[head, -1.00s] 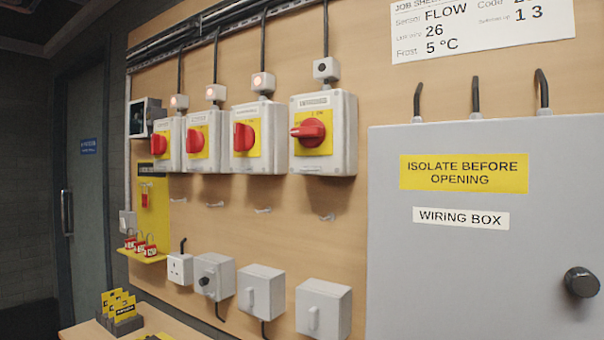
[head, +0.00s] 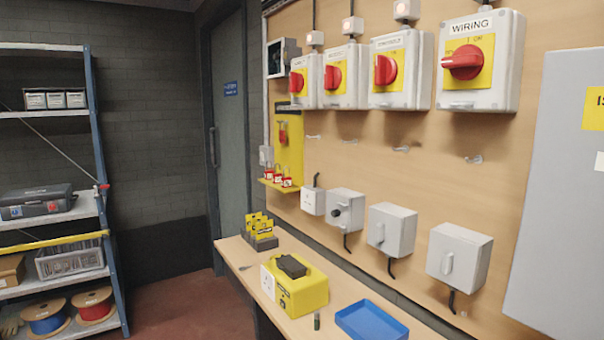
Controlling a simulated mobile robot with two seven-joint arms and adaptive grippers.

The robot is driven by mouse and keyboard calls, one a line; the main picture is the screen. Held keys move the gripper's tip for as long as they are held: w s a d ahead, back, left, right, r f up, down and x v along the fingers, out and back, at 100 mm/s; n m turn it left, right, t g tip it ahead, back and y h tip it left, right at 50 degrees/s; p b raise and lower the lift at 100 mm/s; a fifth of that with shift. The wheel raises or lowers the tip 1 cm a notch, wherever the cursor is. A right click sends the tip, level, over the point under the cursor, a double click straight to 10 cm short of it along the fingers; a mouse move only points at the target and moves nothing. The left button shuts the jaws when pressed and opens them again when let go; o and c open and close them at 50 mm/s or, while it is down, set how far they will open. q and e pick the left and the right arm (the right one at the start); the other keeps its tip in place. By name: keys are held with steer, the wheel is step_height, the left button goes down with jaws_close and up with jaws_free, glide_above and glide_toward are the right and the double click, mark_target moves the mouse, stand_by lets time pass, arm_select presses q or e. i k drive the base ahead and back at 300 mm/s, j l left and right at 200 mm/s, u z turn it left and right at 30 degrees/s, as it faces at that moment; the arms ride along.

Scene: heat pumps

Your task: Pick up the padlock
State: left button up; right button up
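Several red padlocks are in the head view at the yellow lockout board (head: 290,140) on the wooden wall. A row of them, with one red padlock (head: 277,174) in the middle, stands on the board's yellow shelf (head: 285,187). Another red item (head: 283,133), which looks like a padlock or hasp, hangs higher on the board. They are small and their details are hard to make out. Neither of my grippers shows in the view.
A bench (head: 230,246) below the wall holds a yellow box (head: 300,294), a blue tray (head: 371,320) and a holder of yellow tags (head: 258,232). Red rotary switches line the wall above. A metal shelf rack (head: 101,170) stands left. Red floor shows between rack and bench.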

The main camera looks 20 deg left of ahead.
mark_target(286, 181)
steer(key=j+z, duration=0.35)
steer(key=j, duration=0.55)
steer(key=j+z, duration=0.35)
steer(key=j, duration=0.6)
